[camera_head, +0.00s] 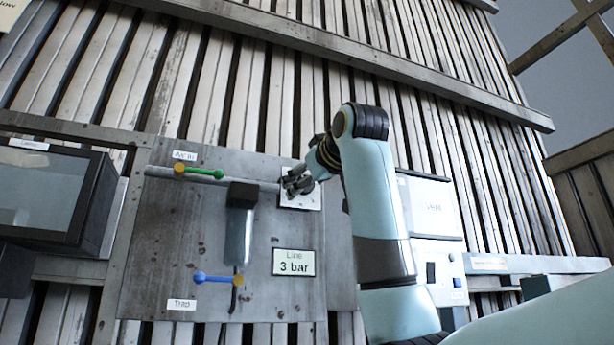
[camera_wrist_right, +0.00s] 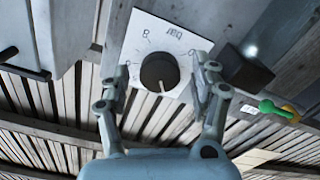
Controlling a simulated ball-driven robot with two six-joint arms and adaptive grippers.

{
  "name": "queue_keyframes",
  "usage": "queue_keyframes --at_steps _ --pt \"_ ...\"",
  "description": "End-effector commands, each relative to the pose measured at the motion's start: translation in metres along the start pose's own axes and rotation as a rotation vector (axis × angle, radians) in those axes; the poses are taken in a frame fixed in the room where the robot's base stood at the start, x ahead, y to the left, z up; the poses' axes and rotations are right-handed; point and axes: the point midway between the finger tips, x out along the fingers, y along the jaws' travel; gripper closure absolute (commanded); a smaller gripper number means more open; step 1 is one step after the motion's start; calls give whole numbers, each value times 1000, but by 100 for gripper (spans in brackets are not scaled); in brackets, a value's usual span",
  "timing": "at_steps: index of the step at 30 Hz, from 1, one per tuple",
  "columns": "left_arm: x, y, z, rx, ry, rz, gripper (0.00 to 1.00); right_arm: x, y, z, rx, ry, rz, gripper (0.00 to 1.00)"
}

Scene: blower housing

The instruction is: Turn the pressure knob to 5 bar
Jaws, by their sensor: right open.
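The pressure knob (camera_wrist_right: 159,73) is a dark round knob with a pale pointer mark, set on a white dial plate (camera_wrist_right: 150,36) marked "bar". In the head view the plate (camera_head: 301,201) is on the grey panel, and my gripper hides most of the knob. My right gripper (camera_wrist_right: 161,82) is open, with one finger on each side of the knob; no clear contact shows. It also covers the plate in the head view (camera_head: 297,183). The line sign (camera_head: 294,262) reads 3 bar. My left gripper is not in view.
A pipe with a green-handled valve (camera_head: 200,172) runs left of the dial. Below it hang a grey filter cylinder (camera_head: 237,237) and a blue-handled drain valve (camera_head: 218,278). A dark screen box (camera_head: 97,205) is at left and a white box (camera_head: 430,207) at right.

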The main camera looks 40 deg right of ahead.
Motion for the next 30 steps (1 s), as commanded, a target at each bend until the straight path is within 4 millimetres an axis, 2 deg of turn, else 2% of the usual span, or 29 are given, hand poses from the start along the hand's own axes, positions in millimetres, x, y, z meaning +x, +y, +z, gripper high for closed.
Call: queue_keyframes --at_steps 8,21,30 --pt "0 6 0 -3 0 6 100 2 0 1 0 0 0 37" --pt "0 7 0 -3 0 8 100 2 0 0 0 0 0 93" --pt "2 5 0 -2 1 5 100 2 0 1 42 0 0 93"
